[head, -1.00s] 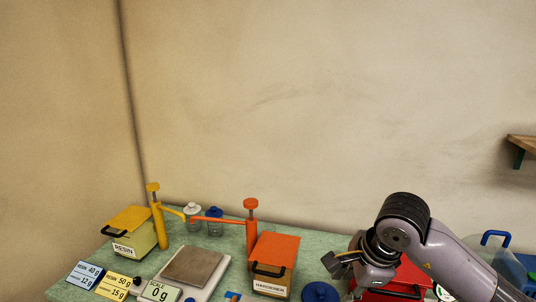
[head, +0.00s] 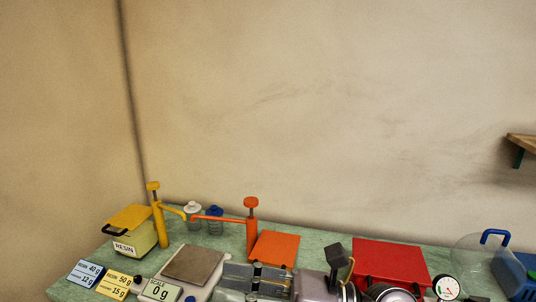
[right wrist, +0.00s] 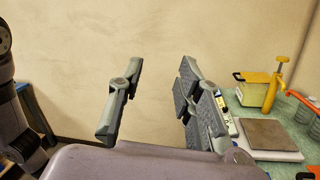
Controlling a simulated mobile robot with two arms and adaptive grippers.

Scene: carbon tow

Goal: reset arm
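My right gripper (head: 256,279) is low in the middle of the head view, in front of the orange hardener container (head: 274,248), and hides its lower part and label. In the right wrist view its two grey fingers (right wrist: 160,80) stand well apart, with only bare wall between them. It is open and empty. My left gripper is in neither view now.
The scale (head: 193,265) reads 0 g, beside a yellow resin container (head: 133,238) and its pump (head: 159,215). An orange pump (head: 251,225), a red box (head: 391,262), a gauge (head: 446,287) and a clear domed vessel (head: 478,256) share the green table.

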